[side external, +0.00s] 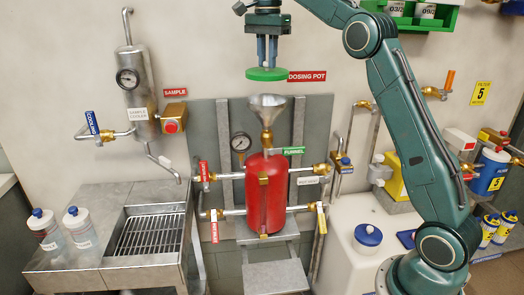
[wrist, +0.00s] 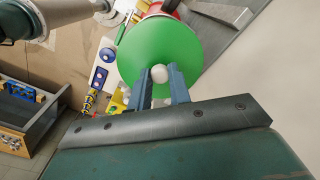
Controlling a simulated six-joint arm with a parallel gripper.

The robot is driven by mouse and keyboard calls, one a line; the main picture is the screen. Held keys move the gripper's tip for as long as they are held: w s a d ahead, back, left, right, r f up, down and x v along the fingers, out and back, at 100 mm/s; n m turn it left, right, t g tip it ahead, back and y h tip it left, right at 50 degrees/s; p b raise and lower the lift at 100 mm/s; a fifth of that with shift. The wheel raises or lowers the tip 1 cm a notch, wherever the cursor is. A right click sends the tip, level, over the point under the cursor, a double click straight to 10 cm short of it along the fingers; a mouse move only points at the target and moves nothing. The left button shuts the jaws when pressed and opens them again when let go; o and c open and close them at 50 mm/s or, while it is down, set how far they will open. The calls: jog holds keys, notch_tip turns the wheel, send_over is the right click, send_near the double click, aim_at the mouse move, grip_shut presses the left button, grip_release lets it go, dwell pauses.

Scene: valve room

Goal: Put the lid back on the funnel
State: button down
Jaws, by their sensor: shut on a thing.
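The green disc-shaped lid (side external: 267,74) hangs in the air above the metal funnel (side external: 267,104). My gripper (side external: 267,66) is shut on the lid's knob and points down. In the wrist view the white knob (wrist: 160,73) sits between my two blue-grey fingertips, with the green lid (wrist: 150,50) beyond it. The funnel is open at the top and stands on the red dosing pot (side external: 266,190). The lid and funnel are apart, with a clear gap between them. In the wrist view the lid hides the funnel.
A round gauge (side external: 241,142) and grey upright rails flank the pot. A metal sample cooler (side external: 140,95) hangs at the left. A green shelf (side external: 425,14) with bottles is at the upper right. The space between lid and funnel is free.

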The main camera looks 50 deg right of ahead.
aim_at(267, 70)
jog(key=shift+f, duration=2.8)
jog(key=shift+f, duration=0.25)
dwell(0.5)
jog(key=c, duration=0.7)
grip_release()
jog(key=shift+r, duration=0.2)
jog(key=shift+r, duration=3.3)
jog(key=shift+c, duration=0.6)
grip_shut()
